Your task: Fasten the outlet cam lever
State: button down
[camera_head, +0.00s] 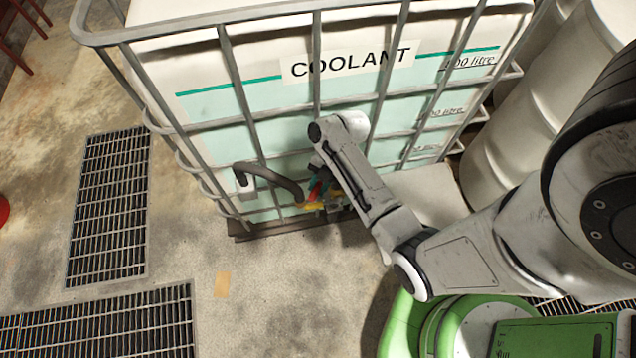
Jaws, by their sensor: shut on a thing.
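The coolant tank's outlet (335,203) sits low on the front of the caged tank, with small yellow and red parts around it. A dark hose (272,178) curves from the left into this fitting. My gripper (320,186) is at the outlet, reaching down from above and right. It is shut on a small part there, which looks like the outlet cam lever (316,190), a red piece. The fingertips and the lever's exact angle are mostly hidden by my wrist and too small to make out.
The white COOLANT tank (240,60) stands in a grey bar cage (250,120), close behind my gripper. White drums (510,140) stand at right. Floor gratings (108,205) lie at left; the concrete in front is clear apart from a tan patch (222,285).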

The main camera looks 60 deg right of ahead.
jog(key=c, duration=1)
grip_release()
jog(key=shift+o, duration=0.2)
jog(key=shift+r, duration=0.6)
jog(key=s+a+r, duration=0.4)
jog(key=s+r, duration=0.7)
jog(key=s, duration=0.2)
jog(key=shift+s+r, duration=0.25)
jog(key=shift+r, duration=0.15)
